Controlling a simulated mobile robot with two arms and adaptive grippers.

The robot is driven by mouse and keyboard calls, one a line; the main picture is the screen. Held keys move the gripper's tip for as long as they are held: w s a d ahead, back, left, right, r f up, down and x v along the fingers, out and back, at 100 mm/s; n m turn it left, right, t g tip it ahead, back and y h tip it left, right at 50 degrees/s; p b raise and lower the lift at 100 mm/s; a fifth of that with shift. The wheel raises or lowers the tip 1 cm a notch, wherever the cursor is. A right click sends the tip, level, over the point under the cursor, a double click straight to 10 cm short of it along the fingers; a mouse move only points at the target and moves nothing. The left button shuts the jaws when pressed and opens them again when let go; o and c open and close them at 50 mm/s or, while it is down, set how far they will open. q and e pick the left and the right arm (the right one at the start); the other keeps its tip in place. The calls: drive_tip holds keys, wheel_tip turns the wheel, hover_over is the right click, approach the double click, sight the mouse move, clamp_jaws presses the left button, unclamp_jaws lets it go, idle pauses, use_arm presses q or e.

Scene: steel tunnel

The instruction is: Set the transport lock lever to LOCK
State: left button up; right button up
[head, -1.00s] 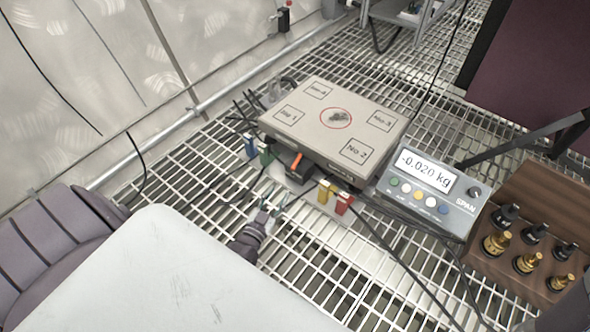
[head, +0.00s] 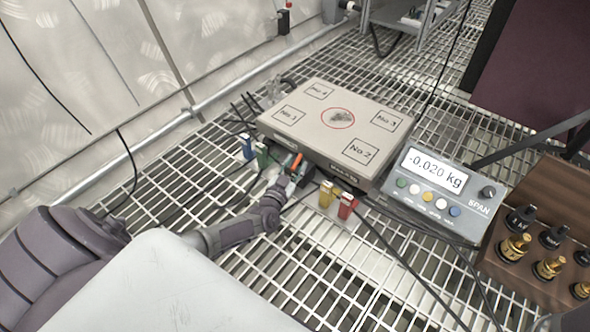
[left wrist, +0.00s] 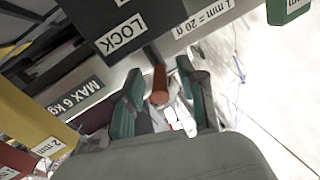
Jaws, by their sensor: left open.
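The transport lock lever (head: 296,161), orange-tipped, stands at the front edge of the scale platform (head: 318,135). In the left wrist view the lever (left wrist: 159,86) is a short red-orange rod on a dark stem, beside a dark block with a LOCK label (left wrist: 123,35). My left gripper (head: 286,179) has reached the lever. In the left wrist view its teal fingers (left wrist: 164,78) are open, one on each side of the lever. I cannot tell whether either finger touches it. My right gripper is not in view.
Blue and green blocks (head: 255,153) stand left of the lever, yellow and red blocks (head: 337,200) right. The indicator (head: 440,190) reads -0.020 kg. A wooden weight box (head: 545,215) is at right. Cables cross the grating floor.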

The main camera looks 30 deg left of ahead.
use_arm(q)
drive_tip(key=shift+w, duration=0.15)
drive_tip(key=shift+c, duration=0.2)
clamp_jaws()
